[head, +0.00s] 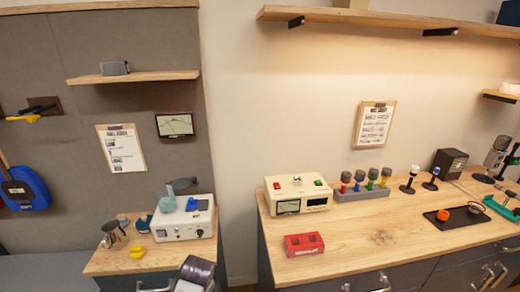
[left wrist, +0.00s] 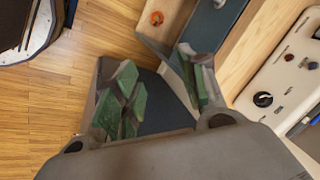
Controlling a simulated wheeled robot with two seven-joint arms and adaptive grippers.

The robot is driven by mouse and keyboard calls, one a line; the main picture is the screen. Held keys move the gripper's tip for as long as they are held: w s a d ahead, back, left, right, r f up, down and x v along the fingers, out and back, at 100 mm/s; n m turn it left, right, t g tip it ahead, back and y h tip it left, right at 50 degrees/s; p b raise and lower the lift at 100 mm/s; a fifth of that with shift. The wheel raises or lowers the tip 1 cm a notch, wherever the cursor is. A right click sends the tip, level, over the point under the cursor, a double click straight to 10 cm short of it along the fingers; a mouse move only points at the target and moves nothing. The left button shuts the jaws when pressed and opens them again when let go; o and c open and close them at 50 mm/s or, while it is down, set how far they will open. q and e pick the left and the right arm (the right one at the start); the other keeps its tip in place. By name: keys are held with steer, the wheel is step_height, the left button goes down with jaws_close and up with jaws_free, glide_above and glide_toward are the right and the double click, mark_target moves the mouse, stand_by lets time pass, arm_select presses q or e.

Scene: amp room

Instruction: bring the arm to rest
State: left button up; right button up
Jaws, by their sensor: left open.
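My left gripper (left wrist: 158,88) shows in the left wrist view with its two green-padded fingers spread apart and nothing between them. A dark surface lies beyond the fingers, with wooden floor (left wrist: 85,85) to the left and a wood counter edge (left wrist: 262,55) to the right. No gripper can be made out in the head view. My right gripper is in neither view.
A white device with knobs (left wrist: 285,85) is right of the left gripper. A cream device (head: 298,193) and red block (head: 304,244) stand on the right counter.

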arm_select(q)
steer(key=shift+s+a+r+n+h, duration=0.6)
steer(key=shift+s+r+n, duration=0.65)
steer(key=shift+s, duration=3.1)
steer(key=shift+s+a+r+n+h, duration=0.55)
steer(key=shift+s+r+n, duration=0.65)
steer(key=shift+s, duration=3.1)
step_height(320, 180, down, 40)
steer(key=s+a+g+b, duration=0.1)
steer(key=s+a+b, duration=0.15)
steer(key=b, duration=0.35)
steer(key=s+a+f+b, duration=0.2)
steer(key=s+a+f, duration=0.2)
steer(key=s+f, duration=0.6)
steer(key=s+a+f+g+y+b, duration=0.1)
steer(key=s+a+f+b, duration=0.2)
steer(key=s+f, duration=0.6)
step_height(320, 180, down, 6)
steer(key=shift+s+a+r, duration=0.15)
steer(key=shift+s+a, duration=0.25)
steer(key=shift+a, duration=0.05)
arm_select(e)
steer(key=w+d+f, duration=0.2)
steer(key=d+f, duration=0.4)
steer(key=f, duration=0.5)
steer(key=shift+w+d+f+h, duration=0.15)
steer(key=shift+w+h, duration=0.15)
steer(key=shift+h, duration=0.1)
